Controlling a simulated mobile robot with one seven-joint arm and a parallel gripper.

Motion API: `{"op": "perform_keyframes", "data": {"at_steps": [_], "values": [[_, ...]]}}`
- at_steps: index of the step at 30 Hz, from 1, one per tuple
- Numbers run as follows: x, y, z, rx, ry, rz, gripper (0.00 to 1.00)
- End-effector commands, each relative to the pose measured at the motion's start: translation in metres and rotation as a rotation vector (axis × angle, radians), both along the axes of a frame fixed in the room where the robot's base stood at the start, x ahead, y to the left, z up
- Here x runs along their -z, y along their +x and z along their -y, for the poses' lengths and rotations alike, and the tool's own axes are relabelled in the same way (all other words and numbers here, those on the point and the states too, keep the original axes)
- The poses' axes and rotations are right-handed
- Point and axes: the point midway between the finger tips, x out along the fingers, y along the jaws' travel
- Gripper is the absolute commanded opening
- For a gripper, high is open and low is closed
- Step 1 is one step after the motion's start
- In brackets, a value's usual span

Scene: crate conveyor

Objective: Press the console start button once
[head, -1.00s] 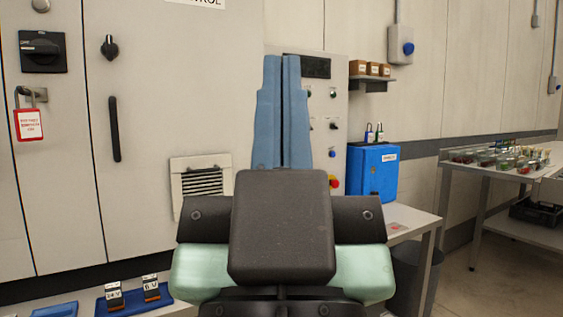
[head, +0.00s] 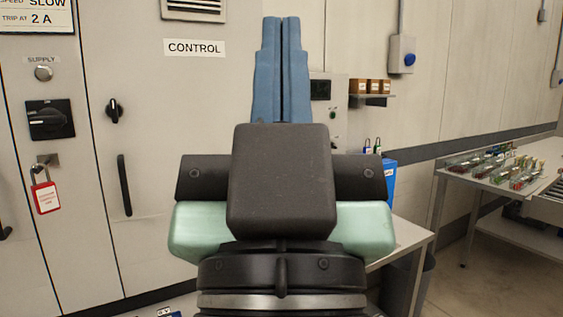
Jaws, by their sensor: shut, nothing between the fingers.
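My gripper (head: 281,22) is shut and empty, its two blue fingers side by side and pointing up in the head view. Behind it stands a pale grey console panel (head: 341,132), mostly hidden by the fingers and the dark gripper body. A dark display (head: 320,89) and a small control (head: 333,115) show at the right of the fingers. Its other buttons are hidden, and I cannot tell which one is the start button. I cannot tell how far the fingertips are from the panel.
A shelf with small boxes (head: 371,87), a blue box (head: 390,182) and a table with trays (head: 500,168) are at the right.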

Motion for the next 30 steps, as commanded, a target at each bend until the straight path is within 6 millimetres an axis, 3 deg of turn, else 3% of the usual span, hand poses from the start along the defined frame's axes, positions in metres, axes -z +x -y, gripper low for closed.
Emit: {"op": "perform_keyframes", "data": {"at_steps": [1, 9, 12, 17, 30], "values": [[-0.036, 0.000, 0.000, 0.000, 0.000, 0.000, 0.00], [-0.124, 0.000, 0.000, -0.001, 0.000, 0.000, 0.00], [-0.149, 0.000, 0.000, -0.001, 0.000, 0.000, 0.00], [-0.166, 0.000, 0.000, -0.001, 0.000, 0.000, 0.00], [-0.163, 0.000, 0.000, -0.001, 0.000, -0.001, 0.00]]}}
